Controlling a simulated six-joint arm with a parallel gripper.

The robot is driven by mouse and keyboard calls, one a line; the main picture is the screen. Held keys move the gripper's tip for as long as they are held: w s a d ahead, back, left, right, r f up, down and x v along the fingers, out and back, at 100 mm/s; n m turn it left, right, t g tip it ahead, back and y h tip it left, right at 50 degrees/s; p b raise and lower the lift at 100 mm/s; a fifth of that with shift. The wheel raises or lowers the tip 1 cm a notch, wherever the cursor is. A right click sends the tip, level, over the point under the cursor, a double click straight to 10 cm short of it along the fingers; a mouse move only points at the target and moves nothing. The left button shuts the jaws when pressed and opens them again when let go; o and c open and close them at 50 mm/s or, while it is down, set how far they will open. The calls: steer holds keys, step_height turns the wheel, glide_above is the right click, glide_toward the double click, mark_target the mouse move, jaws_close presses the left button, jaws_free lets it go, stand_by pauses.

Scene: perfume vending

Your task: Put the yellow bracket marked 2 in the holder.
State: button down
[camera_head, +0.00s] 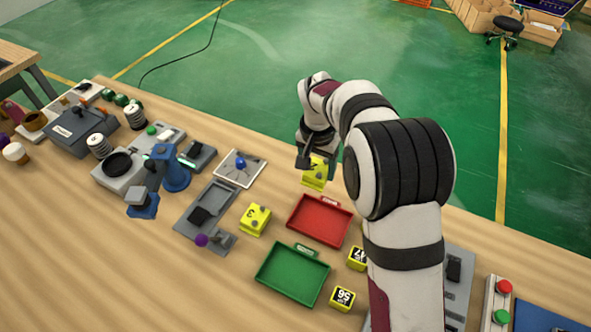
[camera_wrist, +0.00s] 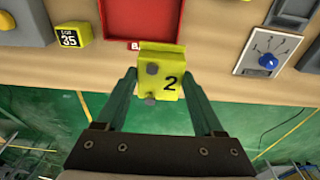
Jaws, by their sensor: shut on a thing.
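My gripper (camera_head: 317,164) is shut on the yellow bracket marked 2 (camera_head: 314,178), above the far side of the table beyond the red tray. In the wrist view, the bracket (camera_wrist: 162,72) sits between the two fingertips (camera_wrist: 160,82), with its black 2 facing the camera and two grey studs showing. A second yellow bracket (camera_head: 255,218) stands on the table, left of the red tray; its mark is too small to read surely. A grey fixture with a dark block (camera_head: 207,210) lies left of it. I cannot tell for sure which thing is the holder.
The red tray (camera_head: 320,219) and green tray (camera_head: 292,274) look empty. Small yellow-black blocks (camera_head: 343,297) stand beside them. A blue device (camera_head: 172,170) and a white panel with a blue knob (camera_head: 241,168) are at left. The front-left table is clear.

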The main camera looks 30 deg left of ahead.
steer(key=shift+a+r, duration=0.15)
steer(key=shift+a, duration=0.1)
steer(key=s+a+f, duration=0.1)
steer(key=s+a, duration=0.5)
steer(key=a, duration=0.6)
steer(key=s+a+f, duration=0.2)
steer(key=s+a, duration=0.4)
steer(key=a, duration=0.5)
steer(key=shift+a+f, duration=0.1)
steer(key=shift+f, duration=2.75)
steer(key=shift+f, duration=0.65)
jaws_free()
step_height(320, 180, up, 7)
